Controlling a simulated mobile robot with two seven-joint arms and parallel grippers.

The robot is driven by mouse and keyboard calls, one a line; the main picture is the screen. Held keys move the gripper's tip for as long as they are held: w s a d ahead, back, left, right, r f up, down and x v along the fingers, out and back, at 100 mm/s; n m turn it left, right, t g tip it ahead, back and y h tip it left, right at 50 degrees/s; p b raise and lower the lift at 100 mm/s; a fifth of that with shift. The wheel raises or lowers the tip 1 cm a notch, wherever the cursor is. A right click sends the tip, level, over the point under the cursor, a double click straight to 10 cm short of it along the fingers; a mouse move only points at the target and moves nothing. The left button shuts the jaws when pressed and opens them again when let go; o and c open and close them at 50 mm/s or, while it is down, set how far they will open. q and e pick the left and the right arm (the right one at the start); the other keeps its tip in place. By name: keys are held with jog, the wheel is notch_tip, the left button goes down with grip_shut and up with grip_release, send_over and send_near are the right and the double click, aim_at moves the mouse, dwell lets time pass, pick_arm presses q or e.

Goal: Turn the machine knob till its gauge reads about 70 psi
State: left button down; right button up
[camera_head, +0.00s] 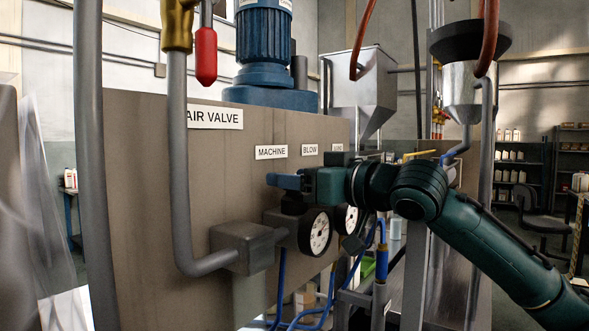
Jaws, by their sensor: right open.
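The MACHINE label (271,152) is on the brown panel. Below it, a black knob (294,203) sits on top of a dark regulator body, partly hidden by my gripper. The round white gauge (317,232) faces right on the front of that regulator; its needle is too small to read. My right gripper (283,181) comes in from the right, with its blue fingers level just above the knob. It is open, and I cannot tell whether it touches the knob. My left gripper is out of view.
A second gauge (350,219) stands just right, partly behind my arm. A grey pipe (182,170) runs down into a junction box (243,246) left of the regulator. Blue hoses (328,305) hang below. A red-handled valve (206,57) hangs above, and the panel (150,190) is bare at left.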

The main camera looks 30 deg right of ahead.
jog(key=shift+w+a, duration=0.1)
jog(key=shift+w, duration=0.2)
jog(key=shift+c, duration=0.4)
jog(key=c, duration=0.9)
